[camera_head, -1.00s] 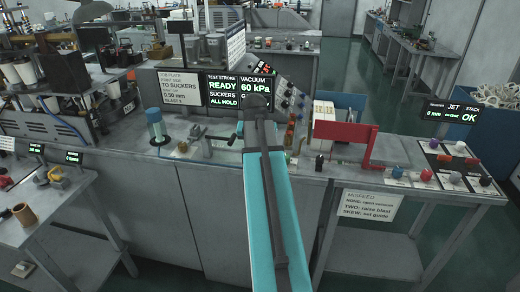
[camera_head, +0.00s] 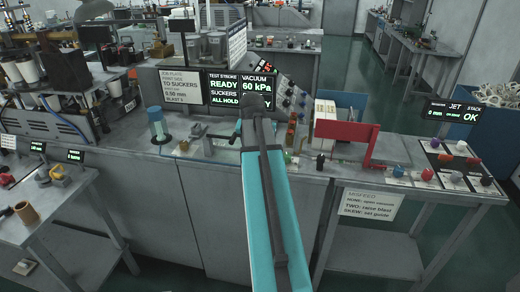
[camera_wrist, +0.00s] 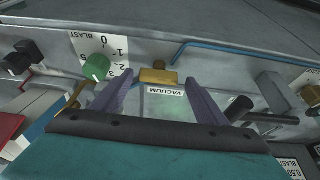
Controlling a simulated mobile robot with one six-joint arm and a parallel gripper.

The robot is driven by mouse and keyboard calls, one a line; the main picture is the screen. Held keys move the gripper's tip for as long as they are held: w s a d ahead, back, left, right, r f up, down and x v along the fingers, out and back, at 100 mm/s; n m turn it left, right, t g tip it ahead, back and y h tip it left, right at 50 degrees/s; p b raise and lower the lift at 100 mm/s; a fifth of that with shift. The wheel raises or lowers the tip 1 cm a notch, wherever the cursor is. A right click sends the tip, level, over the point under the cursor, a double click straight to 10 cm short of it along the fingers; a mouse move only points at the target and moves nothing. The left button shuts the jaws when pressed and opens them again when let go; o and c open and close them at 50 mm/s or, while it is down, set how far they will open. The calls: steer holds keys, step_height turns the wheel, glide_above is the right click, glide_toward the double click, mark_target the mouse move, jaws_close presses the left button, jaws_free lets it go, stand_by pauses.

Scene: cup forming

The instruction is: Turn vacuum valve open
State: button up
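In the wrist view, the brass-yellow vacuum valve (camera_wrist: 158,76) sits on the grey machine edge, above a white VACUUM label (camera_wrist: 166,92) that reads upside down. My gripper (camera_wrist: 159,79) is open, with one purple-grey finger on each side of the valve. The valve lies between the fingertips with gaps visible; I cannot tell whether either finger touches it. In the head view my teal arm hides the valve and most of the gripper. The display (camera_head: 241,87) there reads READY, VACUUM 60 kPa and ALL HOLD.
In the wrist view, a green blast knob (camera_wrist: 97,67) is just left of the left finger, and dark rods (camera_wrist: 239,108) are right of the right finger. In the head view, a blue-capped cylinder (camera_head: 157,126) and a red bracket (camera_head: 347,132) stand on the bench.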

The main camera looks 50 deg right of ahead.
steer(key=b+v, duration=0.2)
steer(key=v, duration=1.1)
steer(key=shift+r, duration=0.4)
steer(key=shift+s, duration=0.1)
stand_by(0.5)
